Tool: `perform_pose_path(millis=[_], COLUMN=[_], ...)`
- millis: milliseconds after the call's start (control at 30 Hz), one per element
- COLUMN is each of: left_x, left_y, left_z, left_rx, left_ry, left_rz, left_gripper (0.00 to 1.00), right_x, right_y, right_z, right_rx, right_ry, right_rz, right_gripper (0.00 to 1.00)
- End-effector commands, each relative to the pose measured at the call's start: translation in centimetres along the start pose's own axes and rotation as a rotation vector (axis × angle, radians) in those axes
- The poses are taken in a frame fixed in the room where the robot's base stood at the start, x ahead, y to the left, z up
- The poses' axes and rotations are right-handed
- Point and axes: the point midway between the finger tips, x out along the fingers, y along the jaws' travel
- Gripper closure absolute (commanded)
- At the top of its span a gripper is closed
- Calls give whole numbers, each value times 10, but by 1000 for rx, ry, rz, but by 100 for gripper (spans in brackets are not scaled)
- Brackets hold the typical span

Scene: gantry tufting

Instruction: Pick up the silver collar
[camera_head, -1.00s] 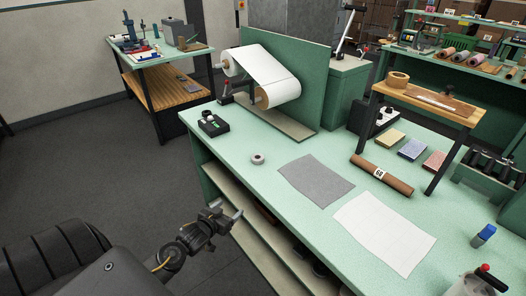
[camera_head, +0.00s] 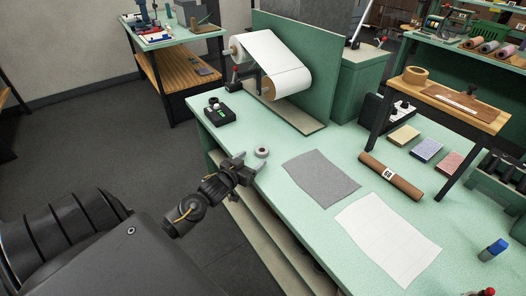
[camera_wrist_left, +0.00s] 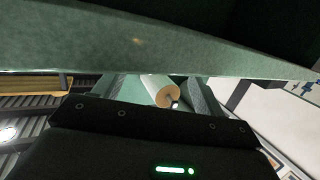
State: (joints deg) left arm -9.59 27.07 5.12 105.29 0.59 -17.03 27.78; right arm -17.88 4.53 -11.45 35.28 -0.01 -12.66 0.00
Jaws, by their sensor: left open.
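The silver collar (camera_head: 262,152) is a small pale ring with a dark hole, lying on the green bench top near its left edge. My left gripper (camera_head: 246,167) is open and empty at the bench's front-left edge, just to the left of and nearer than the collar, apart from it. In the left wrist view its two fingers (camera_wrist_left: 158,92) stand apart, with a paper roll visible in the distance between them. I cannot make out the collar in that view. My right gripper is not in view.
The green bench (camera_head: 290,220) carries a black device (camera_head: 219,115), a paper-roll stand (camera_head: 300,115), a grey sheet (camera_head: 320,177), a white sheet (camera_head: 388,240) and a brown tube (camera_head: 391,176). Bare bench surrounds the collar. A green bench surface crosses the wrist view (camera_wrist_left: 150,50).

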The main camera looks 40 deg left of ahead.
Motion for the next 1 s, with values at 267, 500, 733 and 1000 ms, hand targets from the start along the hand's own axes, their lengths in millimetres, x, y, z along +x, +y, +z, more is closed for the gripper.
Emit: perform_pose_path(millis=[267,500,733,1000], left_x=[11,46,60,59], left_y=[1,2,3,3], left_z=[-2,-6,-4,-4], left_rx=[0,0,1,1], left_ry=[-2,-2,-2,-2], left_rz=[2,2,3,3], left_gripper=[29,29,29,44], right_x=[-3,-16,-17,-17], right_y=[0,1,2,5], right_z=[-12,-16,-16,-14], right_rx=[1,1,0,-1], right_ry=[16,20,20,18], right_rz=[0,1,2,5], right_gripper=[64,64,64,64])
